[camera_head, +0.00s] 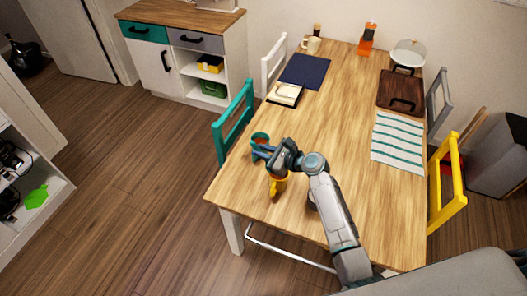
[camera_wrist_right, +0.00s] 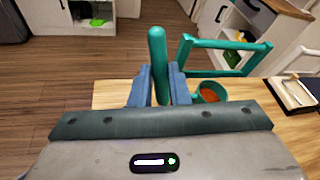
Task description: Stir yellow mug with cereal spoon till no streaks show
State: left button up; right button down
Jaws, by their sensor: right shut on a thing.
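The yellow mug (camera_head: 277,187) stands on the wooden table near its front left part, partly behind my right arm in the head view. My right gripper (camera_head: 262,151) is above the table, up-left of the mug in the picture. In the right wrist view its blue fingers (camera_wrist_right: 159,88) are shut on a thick teal rod (camera_wrist_right: 158,60) that stands upright between them. This looks like the cereal spoon's handle; the spoon's bowl end is hidden. The yellow mug is not in the wrist view. My left gripper is not in view.
A teal mug (camera_head: 260,138) with orange-brown contents stands just beyond the right gripper; it also shows in the wrist view (camera_wrist_right: 213,93). A teal chair (camera_head: 233,118) is at the left edge. A striped mat (camera_head: 398,143) lies right. The table's middle (camera_head: 335,115) is clear.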

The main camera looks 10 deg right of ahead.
dwell(0.4)
jog(key=shift+r, duration=2.55)
jog(key=shift+f, duration=0.1)
jog(key=s+f+m+t+h+b, duration=0.1)
jog(key=s+b, duration=0.1)
jog(key=b, duration=0.2)
jog(key=s+d+f+m+t+h+b, duration=0.1)
jog(key=f+m+h+b, duration=0.1)
jog(key=b, duration=0.2)
jog(key=shift+s, duration=0.35)
jog(key=s+d+r+m+t+h+b, duration=0.1)
jog(key=s+d+m+h+b, duration=0.4)
jog(key=s+d+h+b, duration=0.1)
jog(key=shift+d+r+m+t+h, duration=0.25)
jog(key=shift+r+m+t+h, duration=0.05)
jog(key=shift+r+t+h, duration=0.1)
